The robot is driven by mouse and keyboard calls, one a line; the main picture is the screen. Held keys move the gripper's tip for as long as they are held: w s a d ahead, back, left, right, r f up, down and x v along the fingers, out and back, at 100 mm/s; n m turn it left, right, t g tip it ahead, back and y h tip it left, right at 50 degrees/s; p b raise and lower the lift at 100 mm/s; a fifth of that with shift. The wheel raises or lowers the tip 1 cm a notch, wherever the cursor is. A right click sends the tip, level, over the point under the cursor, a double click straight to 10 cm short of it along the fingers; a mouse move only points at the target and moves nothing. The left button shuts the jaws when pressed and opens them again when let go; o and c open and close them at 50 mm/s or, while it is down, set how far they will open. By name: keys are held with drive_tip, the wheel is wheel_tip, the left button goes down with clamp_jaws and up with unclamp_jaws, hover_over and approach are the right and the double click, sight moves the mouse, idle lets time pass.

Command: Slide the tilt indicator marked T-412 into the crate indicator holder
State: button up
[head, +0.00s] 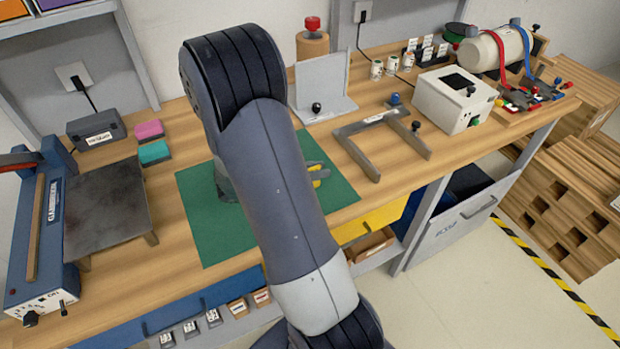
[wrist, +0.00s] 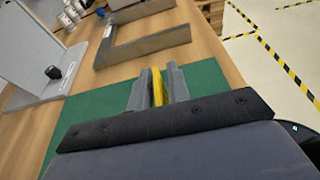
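My gripper (wrist: 160,86) points down over the green mat (wrist: 205,77) in the wrist view. A narrow yellow piece (wrist: 158,87) shows between its grey fingers. I cannot tell whether this is a held thing or a finger pad. In the head view my arm hides most of the gripper, and yellow (head: 318,175) shows beside the arm over the mat. No T-412 marking is readable. Wooden crates (head: 560,205) stand on the floor at the right. A pale patch sits at their right edge, but I cannot tell whether it is the indicator holder.
A grey angled frame (head: 372,165) lies right of the mat, with an upright grey plate (head: 322,85) behind. A white box (head: 455,98) and a cylinder (head: 490,50) stand at the bench's right. A blue machine (head: 55,215) is at left. The floor by the striped tape is clear.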

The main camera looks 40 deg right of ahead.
clamp_jaws()
drive_tip(key=shift+r, duration=0.1)
wheel_tip(320, 180, up, 10)
drive_tip(key=shift+f, duration=0.2)
drive_tip(key=shift+r, duration=0.1)
idle(0.3)
